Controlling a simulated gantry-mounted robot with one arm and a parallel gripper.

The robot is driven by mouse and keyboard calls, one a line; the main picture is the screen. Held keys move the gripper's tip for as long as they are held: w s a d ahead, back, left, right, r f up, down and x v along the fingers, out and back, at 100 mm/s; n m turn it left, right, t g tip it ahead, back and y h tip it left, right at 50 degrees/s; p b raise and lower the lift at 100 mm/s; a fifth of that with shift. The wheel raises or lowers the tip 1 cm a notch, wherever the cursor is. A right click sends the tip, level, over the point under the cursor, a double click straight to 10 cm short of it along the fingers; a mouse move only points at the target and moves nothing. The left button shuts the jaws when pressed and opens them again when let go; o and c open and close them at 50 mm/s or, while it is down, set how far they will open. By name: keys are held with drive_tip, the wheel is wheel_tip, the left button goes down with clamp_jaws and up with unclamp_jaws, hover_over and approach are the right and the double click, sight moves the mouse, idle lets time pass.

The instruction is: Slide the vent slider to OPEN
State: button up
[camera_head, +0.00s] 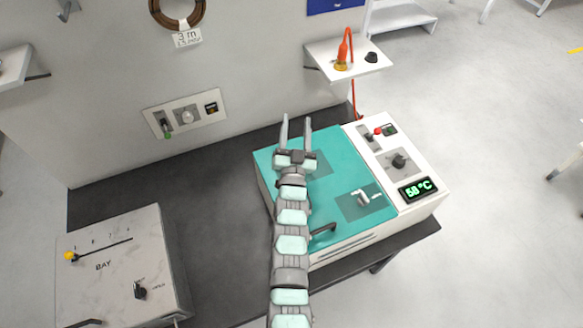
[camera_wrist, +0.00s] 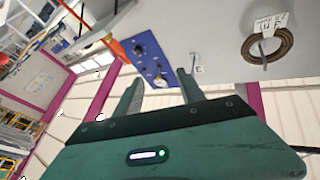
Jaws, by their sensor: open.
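No part carries a readable vent label, so I cannot tell for certain which is the vent slider. A yellow slider knob (camera_head: 72,256) sits at the left end of a marked slot on the grey box (camera_head: 103,247) lettered BAY. A small lever handle (camera_head: 364,197) sits on a grey plate on the teal lid (camera_head: 345,160). My gripper (camera_head: 296,121) is open and empty above the lid's far edge. Its fingers also show in the wrist view (camera_wrist: 160,82), with nothing between them.
The white machine side (camera_head: 425,205) has a red knob (camera_head: 378,131), a black dial (camera_head: 399,161) and a 58 °C display (camera_head: 418,189). A wall shelf (camera_head: 320,52) holds an orange tool (camera_head: 345,50). The dark bench (camera_head: 225,210) is clear between box and machine.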

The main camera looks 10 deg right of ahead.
drive_tip(key=w+f+g+y+b, duration=0.4)
drive_tip(key=w+f+g, duration=0.5)
drive_tip(key=w, duration=0.4)
drive_tip(key=s+r+n+g+y+b, duration=0.2)
drive_tip(key=s+r+g+b, duration=0.15)
drive_tip(key=s+g, duration=1.05)
drive_tip(key=f, duration=0.3)
drive_tip(key=s+a+f+t+p, duration=0.1)
drive_tip(key=f, duration=0.2)
drive_tip(key=f+t, duration=0.1)
drive_tip(key=f, duration=0.2)
drive_tip(key=shift+s+a+f+p, duration=0.2)
drive_tip(key=shift+a+f+p, duration=0.1)
drive_tip(key=shift+p, duration=0.1)
drive_tip(key=shift+c, duration=0.3)
clamp_jaws()
